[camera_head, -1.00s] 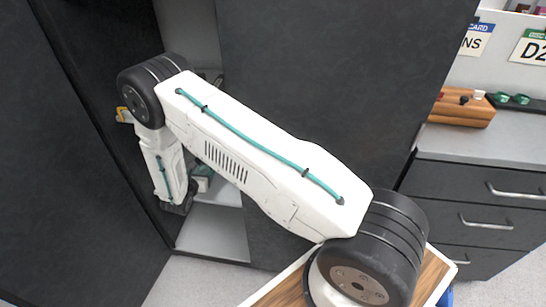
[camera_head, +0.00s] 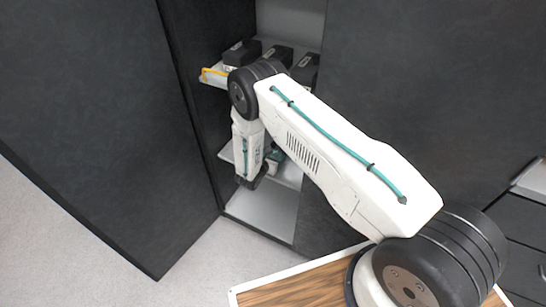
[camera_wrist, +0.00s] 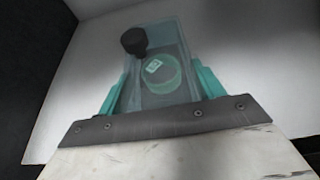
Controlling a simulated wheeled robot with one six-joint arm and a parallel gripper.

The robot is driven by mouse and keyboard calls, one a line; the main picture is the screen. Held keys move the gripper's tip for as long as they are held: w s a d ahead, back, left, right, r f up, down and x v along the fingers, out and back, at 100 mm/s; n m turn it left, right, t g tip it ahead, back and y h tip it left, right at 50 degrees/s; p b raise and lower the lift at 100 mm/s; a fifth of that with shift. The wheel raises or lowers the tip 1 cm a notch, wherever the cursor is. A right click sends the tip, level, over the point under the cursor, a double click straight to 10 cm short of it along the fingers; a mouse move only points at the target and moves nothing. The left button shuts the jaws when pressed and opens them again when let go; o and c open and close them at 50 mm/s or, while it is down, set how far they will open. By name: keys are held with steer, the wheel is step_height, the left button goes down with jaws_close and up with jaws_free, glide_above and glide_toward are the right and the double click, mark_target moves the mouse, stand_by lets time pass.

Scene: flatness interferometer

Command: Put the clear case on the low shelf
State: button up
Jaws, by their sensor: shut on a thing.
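In the wrist view, the clear case (camera_wrist: 140,97) is a see-through box with a pale round thing bearing a white label inside and a dark knob at its upper left. My gripper (camera_wrist: 160,90) is shut on it, with a teal finger on each side. In the head view, my gripper (camera_head: 272,160) is inside the open dark cabinet, largely hidden behind my arm. The low shelf (camera_head: 262,212) is the pale bottom surface in the cabinet, below my gripper. A pale surface (camera_wrist: 245,65) lies beyond the case in the wrist view; whether they touch, I cannot tell.
A middle shelf (camera_head: 290,178) is partly hidden by my arm. An upper shelf (camera_head: 213,79) holds dark boxes (camera_head: 241,54) and has a yellow piece at its front. Dark cabinet doors (camera_head: 110,120) stand on the left and right (camera_head: 420,100). Visible low shelf space is clear.

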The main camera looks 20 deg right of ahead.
steer(key=shift+a+f, duration=0.1)
steer(key=shift+f, duration=0.05)
steer(key=o, duration=1.9)
steer(key=shift+o, duration=0.2)
steer(key=shift+s+a+r, duration=0.2)
steer(key=shift+r, duration=0.1)
steer(key=v, duration=1.1)
steer(key=shift+s, duration=0.2)
steer(key=shift+a, duration=0.15)
